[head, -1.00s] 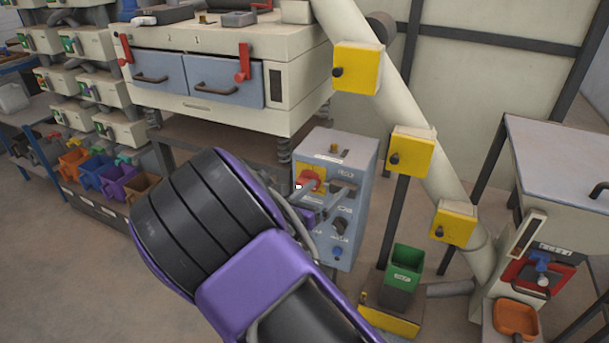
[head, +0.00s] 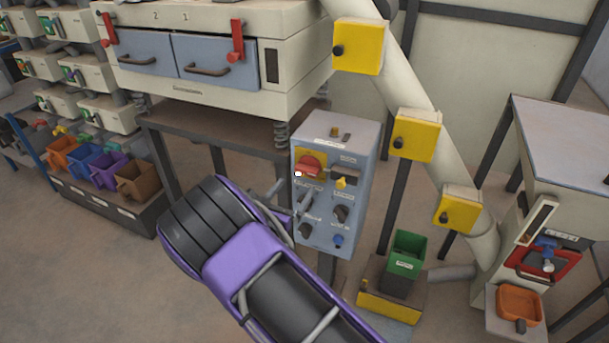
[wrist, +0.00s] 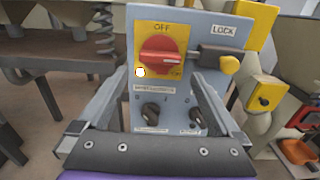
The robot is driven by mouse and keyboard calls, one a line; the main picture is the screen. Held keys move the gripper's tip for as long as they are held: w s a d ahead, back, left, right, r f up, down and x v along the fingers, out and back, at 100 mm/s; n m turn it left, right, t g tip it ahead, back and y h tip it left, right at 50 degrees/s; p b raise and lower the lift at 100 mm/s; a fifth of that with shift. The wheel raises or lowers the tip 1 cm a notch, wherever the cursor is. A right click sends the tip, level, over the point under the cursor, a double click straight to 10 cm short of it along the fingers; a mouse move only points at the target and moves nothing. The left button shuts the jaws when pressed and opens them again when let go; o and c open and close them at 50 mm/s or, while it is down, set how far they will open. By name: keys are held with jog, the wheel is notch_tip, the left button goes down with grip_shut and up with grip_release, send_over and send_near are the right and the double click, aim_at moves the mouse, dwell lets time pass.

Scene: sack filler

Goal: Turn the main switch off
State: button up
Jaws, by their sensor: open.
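The main switch is a red rotary knob (head: 309,166) on a yellow plate, at the upper left of the grey-blue control box (head: 338,135). In the wrist view the red knob (wrist: 163,58) sits below the word OFF, its white mark pointing right, away from OFF. A lock bar with a yellow knob (wrist: 230,64) is right of it, under a LOCK label; the bar's tip comes close to the red knob. My gripper (wrist: 160,85) is open and empty, its fingers apart in front of the panel, below and either side of the red knob. My arm partly hides the box's lower left in the head view.
Two black selector knobs (wrist: 150,113) sit below the main switch. A blue button (head: 338,240) is at the box's bottom. A green bin (head: 405,256) stands right of the box, and a sloping pipe with yellow boxes (head: 416,135) rises behind it.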

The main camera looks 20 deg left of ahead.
aim_at(305, 172)
jog(key=w, duration=0.7)
jog(key=shift+w+d+b, duration=0.3)
jog(key=shift+w+b, duration=0.05)
jog(key=shift+w, duration=0.05)
jog(key=c, duration=1.1)
